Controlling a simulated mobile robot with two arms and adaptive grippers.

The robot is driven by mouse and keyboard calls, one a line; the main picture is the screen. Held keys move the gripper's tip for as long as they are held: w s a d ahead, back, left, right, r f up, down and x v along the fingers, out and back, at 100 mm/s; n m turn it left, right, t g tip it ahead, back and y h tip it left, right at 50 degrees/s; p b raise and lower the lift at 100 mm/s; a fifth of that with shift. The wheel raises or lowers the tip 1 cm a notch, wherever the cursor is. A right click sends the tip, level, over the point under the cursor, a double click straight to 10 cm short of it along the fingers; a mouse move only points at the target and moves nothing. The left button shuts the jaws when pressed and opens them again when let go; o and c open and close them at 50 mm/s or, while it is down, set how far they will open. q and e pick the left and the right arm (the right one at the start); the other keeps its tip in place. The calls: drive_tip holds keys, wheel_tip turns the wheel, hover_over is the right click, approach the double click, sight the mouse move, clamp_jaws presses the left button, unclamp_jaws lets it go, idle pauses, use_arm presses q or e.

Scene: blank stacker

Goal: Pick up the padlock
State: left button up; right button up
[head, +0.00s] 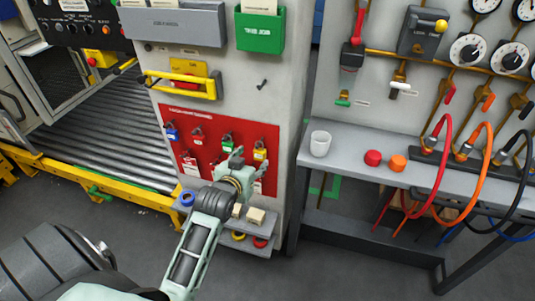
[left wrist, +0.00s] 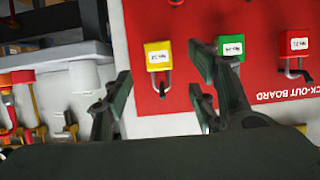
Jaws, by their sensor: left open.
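Several padlocks hang on the red lock-out board (head: 190,112): a blue one (head: 172,133), a red one (head: 197,138), a green one (head: 227,144) and a yellow one (head: 259,153). My left gripper (head: 243,163) is open in front of the board's lower right, hiding part of it. In the left wrist view, which sees the board upside down, the yellow padlock (left wrist: 158,57) appears between the open, empty fingers (left wrist: 165,85). The green padlock (left wrist: 231,50) is partly behind the right finger, and the red padlock (left wrist: 299,48) is further right. My right gripper is not seen.
A ledge below the board holds small blocks (head: 255,215) and coloured rings. To the right, a grey bench (head: 345,160) carries a white cup (head: 320,143), red and orange caps, and hoses. A roller conveyor (head: 100,130) lies left.

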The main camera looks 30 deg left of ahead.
sight(259, 154)
use_arm(q)
drive_tip(key=shift+x, duration=3.15)
drive_tip(key=shift+s, duration=0.1)
drive_tip(key=shift+c, duration=0.4)
drive_tip(key=c, duration=1.1)
drive_tip(key=shift+c, duration=0.6)
drive_tip(key=shift+r, duration=0.1)
